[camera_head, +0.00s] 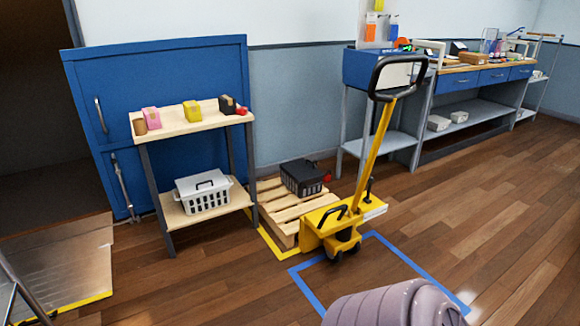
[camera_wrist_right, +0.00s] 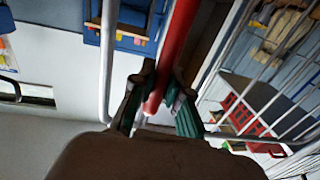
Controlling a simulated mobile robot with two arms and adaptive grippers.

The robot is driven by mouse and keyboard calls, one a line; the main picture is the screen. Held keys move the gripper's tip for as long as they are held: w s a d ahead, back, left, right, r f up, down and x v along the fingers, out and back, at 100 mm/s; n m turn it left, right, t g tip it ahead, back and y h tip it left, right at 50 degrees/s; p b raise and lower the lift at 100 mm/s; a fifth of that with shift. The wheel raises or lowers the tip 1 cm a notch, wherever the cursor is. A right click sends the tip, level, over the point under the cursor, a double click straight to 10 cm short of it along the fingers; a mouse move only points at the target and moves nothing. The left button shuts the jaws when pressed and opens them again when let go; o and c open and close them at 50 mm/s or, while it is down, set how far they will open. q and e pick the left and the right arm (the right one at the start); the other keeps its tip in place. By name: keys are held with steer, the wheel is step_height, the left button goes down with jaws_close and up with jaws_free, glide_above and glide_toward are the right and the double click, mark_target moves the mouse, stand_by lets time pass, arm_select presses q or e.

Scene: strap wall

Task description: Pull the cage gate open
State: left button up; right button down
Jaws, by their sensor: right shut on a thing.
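In the right wrist view, my right gripper (camera_wrist_right: 163,86) is shut on a red bar (camera_wrist_right: 180,35), with one dark finger with green parts on each side of it. A pale metal tube (camera_wrist_right: 107,60) runs beside the bar on the left. Thin metal cage bars (camera_wrist_right: 233,45) slant across the right of that view. I cannot tell which of these parts belong to the gate, or how far open it stands. The cage gate cannot be made out in the head view. My left gripper is in neither view.
In the head view, a blue door (camera_head: 80,100) stands behind a small shelf table (camera_head: 180,128). A yellow pallet truck (camera_head: 345,215) stands at a wooden pallet (camera_head: 270,210). A workbench (camera_head: 470,75) lines the wall. Wooden floor (camera_head: 480,200) is clear on the right.

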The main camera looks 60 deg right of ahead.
steer(key=shift+a, duration=0.1)
steer(key=c, duration=1.1)
jaws_free()
steer(key=shift+c, duration=0.2)
steer(key=v, duration=0.7)
steer(key=shift+s, duration=0.2)
